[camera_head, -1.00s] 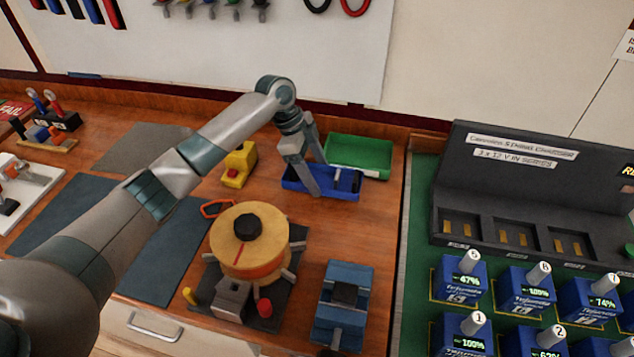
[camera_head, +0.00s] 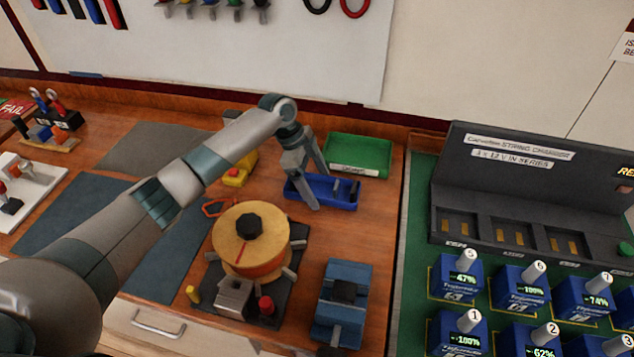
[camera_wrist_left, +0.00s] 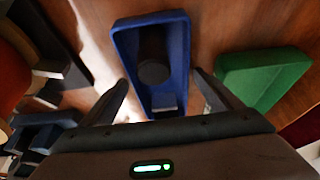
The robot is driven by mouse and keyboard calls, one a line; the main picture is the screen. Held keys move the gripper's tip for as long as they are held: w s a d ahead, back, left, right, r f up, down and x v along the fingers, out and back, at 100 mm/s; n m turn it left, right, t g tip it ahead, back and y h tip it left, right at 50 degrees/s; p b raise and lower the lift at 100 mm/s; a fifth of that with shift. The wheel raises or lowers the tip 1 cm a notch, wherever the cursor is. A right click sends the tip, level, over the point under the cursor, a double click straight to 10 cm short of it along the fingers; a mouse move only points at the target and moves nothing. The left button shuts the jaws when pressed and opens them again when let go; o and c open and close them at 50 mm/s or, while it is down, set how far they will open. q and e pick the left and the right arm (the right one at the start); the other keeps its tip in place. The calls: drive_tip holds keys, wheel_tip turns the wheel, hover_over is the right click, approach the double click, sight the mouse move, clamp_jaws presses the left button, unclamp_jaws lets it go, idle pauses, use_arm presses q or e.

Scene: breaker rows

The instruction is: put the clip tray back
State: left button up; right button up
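The blue tray (camera_head: 345,204), which I take to be the clip tray, has dark pieces in it and lies just in front of the green tray (camera_head: 372,172). My left gripper (camera_head: 318,192) has one finger on the blue tray's front side and one on its rear side, shut across its width. My right gripper is out of view.
The green tray (camera_wrist_left: 262,72) is right of my fingers in the wrist view. A spool (camera_head: 265,231) and a blue vise (camera_head: 345,275) stand in front. A yellow block (camera_head: 236,178) is left. A charger (camera_head: 520,190) and batteries are at the right.

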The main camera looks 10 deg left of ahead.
use_arm(q)
drive_tip(key=shift+r, duration=0.25)
drive_tip(key=shift+b+v, duration=1.65)
drive_tip(key=shift+v, duration=4.25)
drive_tip(key=shift+a, duration=0.1)
drive_tip(key=shift+s+f, duration=0.1)
